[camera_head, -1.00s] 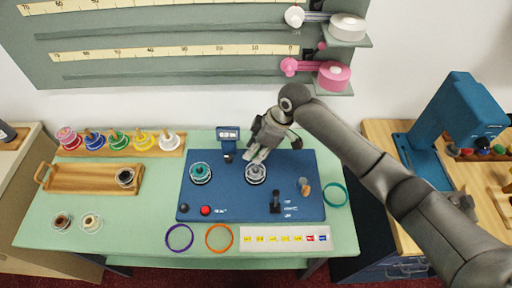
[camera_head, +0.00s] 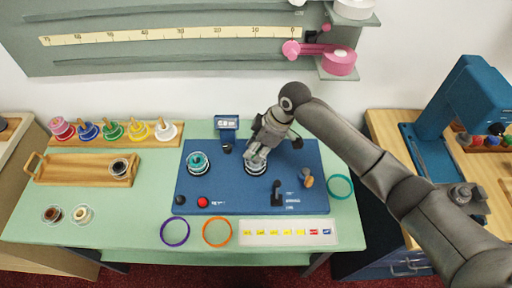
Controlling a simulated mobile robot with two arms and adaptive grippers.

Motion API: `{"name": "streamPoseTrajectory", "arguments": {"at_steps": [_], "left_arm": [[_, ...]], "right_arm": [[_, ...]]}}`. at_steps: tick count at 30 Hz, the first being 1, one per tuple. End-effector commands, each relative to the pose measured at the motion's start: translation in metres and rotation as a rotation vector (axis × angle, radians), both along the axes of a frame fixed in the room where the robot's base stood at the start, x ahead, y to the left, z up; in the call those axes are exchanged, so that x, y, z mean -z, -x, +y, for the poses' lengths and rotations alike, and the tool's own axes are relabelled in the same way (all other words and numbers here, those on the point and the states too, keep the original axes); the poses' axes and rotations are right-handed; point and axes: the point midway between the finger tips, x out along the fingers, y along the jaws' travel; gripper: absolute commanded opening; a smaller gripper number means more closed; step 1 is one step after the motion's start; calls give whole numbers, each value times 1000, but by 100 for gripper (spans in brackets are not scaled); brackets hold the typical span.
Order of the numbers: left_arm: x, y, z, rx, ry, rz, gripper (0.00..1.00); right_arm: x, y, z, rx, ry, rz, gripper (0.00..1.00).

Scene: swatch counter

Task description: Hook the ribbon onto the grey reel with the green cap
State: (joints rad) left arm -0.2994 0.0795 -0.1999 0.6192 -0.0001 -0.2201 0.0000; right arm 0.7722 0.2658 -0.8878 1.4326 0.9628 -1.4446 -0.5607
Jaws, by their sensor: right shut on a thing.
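A round reel (camera_head: 197,163) with a teal-green top and a pale rim sits on the left of the blue machine plate (camera_head: 225,190). A second reel (camera_head: 256,169), pale grey with a clear rim, sits to its right on the same plate. My right gripper (camera_head: 256,158) points down onto this second reel, shut at its top, and hides most of its middle. I cannot make out a loose ribbon end at this size. My left gripper is not in view.
A small display (camera_head: 227,123) stands behind the reels. A black lever (camera_head: 277,194), an orange-brown knob (camera_head: 307,181) and a red button (camera_head: 202,202) are on the plate. Purple (camera_head: 175,233), orange (camera_head: 217,232) and teal (camera_head: 340,186) rings lie around it. A wooden tray (camera_head: 75,178) is at left.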

Motion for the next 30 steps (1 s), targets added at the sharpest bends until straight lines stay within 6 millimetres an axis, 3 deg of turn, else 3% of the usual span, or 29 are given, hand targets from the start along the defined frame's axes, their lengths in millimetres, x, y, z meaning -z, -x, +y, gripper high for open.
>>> {"name": "streamPoseTrajectory", "arguments": {"at_steps": [30], "left_arm": [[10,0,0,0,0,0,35]], "right_arm": [[21,0,0,0,1,0,18]]}}
